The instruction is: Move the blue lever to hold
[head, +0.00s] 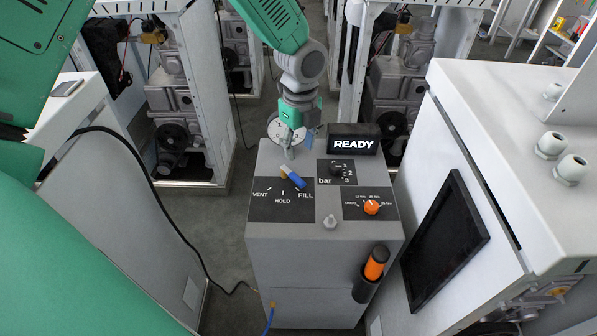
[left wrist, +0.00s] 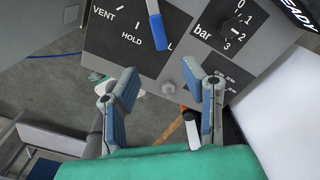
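The blue lever (head: 293,178) sits on the black VENT/HOLD/FILL plate (head: 270,205) on top of a grey dispenser box (head: 310,255). Its free end points to the lower right, toward the FILL mark. In the left wrist view the lever (left wrist: 156,28) shows at the top edge, with part of the FILL label hidden. My left gripper (head: 289,150) is above the far side of the box top, behind the lever in the head view. In the left wrist view the gripper (left wrist: 162,88) is open and empty, its fingers apart from the lever. My right gripper is out of view.
A READY display (head: 353,145), a bar knob (head: 337,170) and an orange knob (head: 371,207) are right of the lever. A grey knob (head: 330,222) stands near the front edge. An orange-and-black handle (head: 372,268) hangs in front. A white cabinet (head: 470,120) stands close on the right.

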